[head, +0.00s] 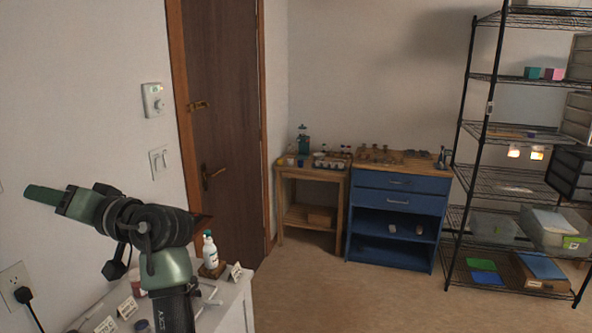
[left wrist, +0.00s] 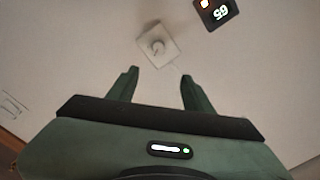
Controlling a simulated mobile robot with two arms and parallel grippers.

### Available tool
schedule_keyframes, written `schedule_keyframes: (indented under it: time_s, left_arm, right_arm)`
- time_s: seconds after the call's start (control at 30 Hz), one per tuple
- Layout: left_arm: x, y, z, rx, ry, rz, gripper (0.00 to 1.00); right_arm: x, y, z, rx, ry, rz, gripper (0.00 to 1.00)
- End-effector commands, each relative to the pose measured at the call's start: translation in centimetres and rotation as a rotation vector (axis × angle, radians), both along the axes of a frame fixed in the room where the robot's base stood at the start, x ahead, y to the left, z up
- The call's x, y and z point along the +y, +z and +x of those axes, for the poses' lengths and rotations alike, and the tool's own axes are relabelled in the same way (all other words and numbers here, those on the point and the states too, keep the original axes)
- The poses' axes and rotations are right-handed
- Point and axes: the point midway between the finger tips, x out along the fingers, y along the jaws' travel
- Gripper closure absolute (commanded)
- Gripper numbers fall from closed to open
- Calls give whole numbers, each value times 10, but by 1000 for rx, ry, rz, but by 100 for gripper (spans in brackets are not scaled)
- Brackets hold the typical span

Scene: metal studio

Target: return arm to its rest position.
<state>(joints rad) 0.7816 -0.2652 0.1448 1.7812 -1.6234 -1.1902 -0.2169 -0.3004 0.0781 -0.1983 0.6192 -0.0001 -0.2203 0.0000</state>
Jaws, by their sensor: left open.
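My left arm rises from the bottom of the head view, over the white cabinet, and bends left. My left gripper (head: 42,194) is raised at the far left, in front of the white wall, pointing left. In the left wrist view my left gripper (left wrist: 159,80) shows two green fingers apart with nothing between them. A pale wall plate (left wrist: 158,46) with a round middle shows beyond the fingertips. My right gripper is in neither view.
A wall outlet (head: 14,287) with a black plug is at lower left. A brown door (head: 222,120), blue workbench (head: 398,216) and wire shelf (head: 497,175) stand farther back. Floor at centre is clear.

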Motion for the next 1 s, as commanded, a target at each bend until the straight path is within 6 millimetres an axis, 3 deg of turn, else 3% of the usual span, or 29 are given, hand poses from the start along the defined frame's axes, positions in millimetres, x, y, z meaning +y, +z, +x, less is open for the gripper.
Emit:
schedule_keyframes:
  time_s: [0.37, 0.57, 0.77, 0.87, 1.0]
  left_arm:
    - [2, -70, 1, 27, -83, -95, 49]
    - [-1, -133, -4, 58, -167, -192, 49]
    - [-19, -228, -25, 131, -296, -356, 49]
    - [-40, -291, -52, 201, -392, -489, 49]
    - [-85, -370, -106, 326, -524, -708, 49]
  right_arm:
    - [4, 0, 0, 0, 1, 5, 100]
    - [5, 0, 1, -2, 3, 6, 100]
    - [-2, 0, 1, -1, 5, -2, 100]
    - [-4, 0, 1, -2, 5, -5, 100]
    - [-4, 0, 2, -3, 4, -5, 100]
